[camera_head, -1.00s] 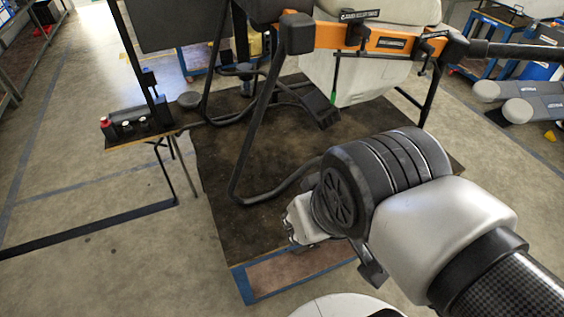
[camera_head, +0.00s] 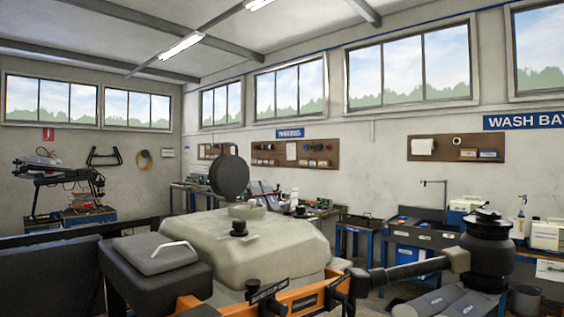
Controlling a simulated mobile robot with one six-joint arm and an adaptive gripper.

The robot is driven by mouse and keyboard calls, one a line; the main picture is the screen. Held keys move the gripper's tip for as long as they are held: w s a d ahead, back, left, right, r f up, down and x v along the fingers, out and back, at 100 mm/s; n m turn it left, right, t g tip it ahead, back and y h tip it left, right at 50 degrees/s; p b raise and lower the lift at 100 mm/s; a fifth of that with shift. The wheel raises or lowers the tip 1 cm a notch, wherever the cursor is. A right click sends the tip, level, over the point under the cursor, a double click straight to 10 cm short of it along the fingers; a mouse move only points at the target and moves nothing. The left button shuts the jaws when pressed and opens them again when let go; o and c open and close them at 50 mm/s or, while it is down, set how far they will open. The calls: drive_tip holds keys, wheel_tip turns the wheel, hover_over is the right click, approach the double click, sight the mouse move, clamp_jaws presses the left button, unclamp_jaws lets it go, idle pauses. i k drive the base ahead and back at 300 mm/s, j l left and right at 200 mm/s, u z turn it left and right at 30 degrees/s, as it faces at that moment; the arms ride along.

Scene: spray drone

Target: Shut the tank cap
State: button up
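The tank cap (camera_head: 229,175) is a black round disc that stands upright, open, above the pale tank. The tank's round filler neck (camera_head: 246,211) is just below and to the right of the cap, and it is uncovered. The cream tank (camera_head: 278,248) fills the lower middle, set in the drone's dark and orange frame. A smaller black knob (camera_head: 239,229) sits on the tank top in front of the neck. My gripper and arm do not show in this view.
A black box with a pale handle (camera_head: 158,250) is left of the tank. A drone arm with a black motor (camera_head: 487,243) reaches out to the right. Workbenches and blue carts line the far wall. Above the tank the space looks clear.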

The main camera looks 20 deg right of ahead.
sight(228, 175)
drive_tip(key=i+l+u, duration=0.1)
drive_tip(key=l, duration=0.25)
drive_tip(key=i+l, duration=0.25)
drive_tip(key=i+l+u, duration=0.15)
drive_tip(key=l, duration=0.3)
drive_tip(key=i+l+u, duration=0.1)
drive_tip(key=l, duration=0.25)
